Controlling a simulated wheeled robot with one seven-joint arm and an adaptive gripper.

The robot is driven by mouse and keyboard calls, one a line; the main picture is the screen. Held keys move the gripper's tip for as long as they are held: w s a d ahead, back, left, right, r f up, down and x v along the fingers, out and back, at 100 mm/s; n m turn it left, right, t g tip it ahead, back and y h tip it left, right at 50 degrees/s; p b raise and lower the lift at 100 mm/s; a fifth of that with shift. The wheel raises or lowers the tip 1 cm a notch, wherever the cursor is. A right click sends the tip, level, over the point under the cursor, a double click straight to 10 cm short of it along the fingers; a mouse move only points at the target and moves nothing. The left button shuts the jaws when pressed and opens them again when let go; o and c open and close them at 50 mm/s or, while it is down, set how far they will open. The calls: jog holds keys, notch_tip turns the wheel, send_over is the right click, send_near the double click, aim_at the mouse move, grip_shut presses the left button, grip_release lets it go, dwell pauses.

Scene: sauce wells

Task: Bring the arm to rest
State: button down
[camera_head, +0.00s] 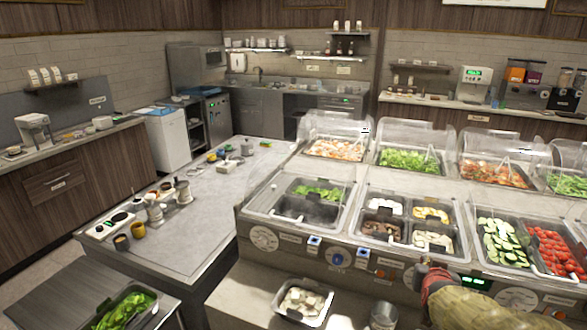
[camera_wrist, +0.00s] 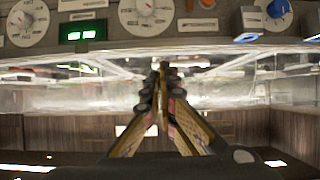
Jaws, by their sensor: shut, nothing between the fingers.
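My gripper (camera_wrist: 160,72) is in the middle of the wrist view, with its two fingers drawn together at the tips and nothing between them. It points toward the front of the serving counter, where dials and a green display show at the top of that view. In the head view, part of my arm reaches in at the lower right, in front of the counter's control panel. I cannot tell there whether its tip touches the panel.
The serving counter (camera_head: 335,262) holds food pans under clear covers. A pan of white pieces (camera_head: 302,302) and a metal cup (camera_head: 384,316) sit on the lower shelf. A pan of greens (camera_head: 124,312) is at the lower left. The grey worktop (camera_head: 205,200) has a clear middle.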

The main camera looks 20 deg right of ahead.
jog(key=s+a+f+n+g+y, duration=0.1)
jog(key=s+a+f+g+y, duration=0.1)
jog(key=s+a+f, duration=0.3)
jog(key=s+a+f+g+y, duration=0.1)
jog(key=s+a+g+y, duration=0.15)
jog(key=a, duration=0.35)
jog(key=s+a+r+n+y, duration=0.1)
jog(key=s+a+r+n, duration=0.1)
jog(key=a, duration=0.5)
jog(key=s+a+r+n+y, duration=0.1)
jog(key=s+a+r+n, duration=0.1)
jog(key=a, duration=0.6)
jog(key=s+a+r+n+y, duration=0.1)
jog(key=s+a+r+n, duration=0.2)
jog(key=a+r, duration=0.2)
jog(key=a, duration=0.2)
jog(key=shift+s+a+r+t, duration=0.15)
jog(key=shift+a+r+t, duration=0.1)
jog(key=shift+a+t, duration=0.1)
jog(key=shift+d, duration=0.15)
